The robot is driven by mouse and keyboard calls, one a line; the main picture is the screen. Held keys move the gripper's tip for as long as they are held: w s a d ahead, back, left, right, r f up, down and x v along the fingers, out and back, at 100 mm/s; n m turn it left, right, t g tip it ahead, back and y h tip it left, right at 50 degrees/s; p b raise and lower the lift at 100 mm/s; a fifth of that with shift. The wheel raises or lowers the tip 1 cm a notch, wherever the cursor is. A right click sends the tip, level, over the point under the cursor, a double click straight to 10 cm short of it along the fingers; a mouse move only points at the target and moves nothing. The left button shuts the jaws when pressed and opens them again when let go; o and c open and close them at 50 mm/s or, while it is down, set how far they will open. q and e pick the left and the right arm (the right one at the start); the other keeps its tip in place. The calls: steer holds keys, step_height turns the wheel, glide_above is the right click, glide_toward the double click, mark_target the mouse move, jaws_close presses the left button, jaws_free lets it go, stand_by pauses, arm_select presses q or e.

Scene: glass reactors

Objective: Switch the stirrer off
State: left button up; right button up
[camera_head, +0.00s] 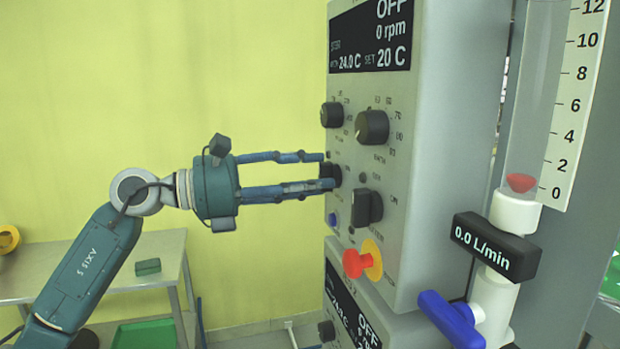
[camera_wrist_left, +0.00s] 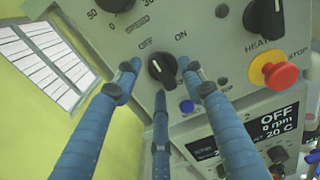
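The control panel (camera_head: 350,235) fills the middle of the head view. Its display (camera_head: 372,35) reads OFF, 0 rpm, set 20 C. A small black rotary switch (camera_wrist_left: 162,68) sits between OFF and ON labels in the left wrist view. It also shows partly behind the fingertips in the head view (camera_head: 331,173). My left gripper (camera_head: 322,171) reaches it from the left, its fingers spread around the switch. In the left wrist view the fingertips (camera_wrist_left: 162,82) stand apart, with gaps to the knob. I cannot read the pointer's exact direction. My right gripper is out of view.
Beside the switch are a larger HEAT knob (camera_head: 367,207), a blue button (camera_wrist_left: 187,106) and a red STOP button (camera_head: 355,263). A second unit with an OFF display (camera_head: 350,310) is below. A flow meter (camera_head: 495,245) with a blue valve handle (camera_head: 452,318) stands right.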

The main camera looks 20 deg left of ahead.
arm_select(q)
steer(key=v, duration=1.2)
stand_by(0.3)
